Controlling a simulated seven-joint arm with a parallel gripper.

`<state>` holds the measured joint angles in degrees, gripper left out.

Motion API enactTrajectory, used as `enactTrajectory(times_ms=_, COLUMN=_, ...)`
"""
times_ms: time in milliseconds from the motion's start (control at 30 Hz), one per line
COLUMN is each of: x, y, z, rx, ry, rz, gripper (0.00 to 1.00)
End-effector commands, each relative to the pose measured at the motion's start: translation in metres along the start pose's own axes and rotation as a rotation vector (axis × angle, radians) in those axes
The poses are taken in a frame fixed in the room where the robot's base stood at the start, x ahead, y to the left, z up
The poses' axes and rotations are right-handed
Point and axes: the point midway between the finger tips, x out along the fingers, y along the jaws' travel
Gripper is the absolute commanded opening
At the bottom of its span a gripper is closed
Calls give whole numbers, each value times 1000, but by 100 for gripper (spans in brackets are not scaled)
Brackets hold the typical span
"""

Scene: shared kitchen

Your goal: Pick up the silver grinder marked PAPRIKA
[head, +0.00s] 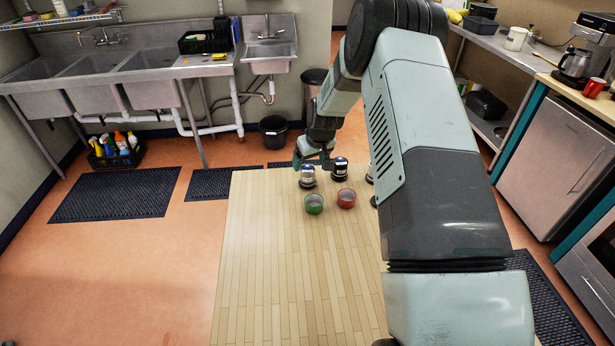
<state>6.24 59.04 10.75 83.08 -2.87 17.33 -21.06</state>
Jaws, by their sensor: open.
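Several small grinders with dark tops stand at the far end of the wooden table (265,260). One silver grinder (307,180) is at the left and a darker-topped grinder (340,170) is just right of it. Another grinder (370,175) is mostly hidden behind my arm. The labels are too small to read, so I cannot tell which is marked PAPRIKA. My gripper (311,165) is open and points down at the left silver grinder, close to its top. I cannot tell whether the fingers are around it or behind it.
My arm covers the right part of the table. The near left of the table is clear. Sinks (150,70) and a black bin (274,131) are beyond it.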

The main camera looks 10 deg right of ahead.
Motion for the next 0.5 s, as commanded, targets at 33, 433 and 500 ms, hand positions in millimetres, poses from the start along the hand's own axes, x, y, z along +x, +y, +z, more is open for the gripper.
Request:
enactTrajectory(times_ms=33, x=8, y=0, z=0, rx=0, ry=-1, rz=0, gripper=82)
enactTrajectory(times_ms=433, x=51, y=0, z=7, rx=1, ry=-2, rz=1, gripper=82)
enactTrajectory(times_ms=500, x=61, y=0, z=7, rx=0, ry=0, rz=1, gripper=82)
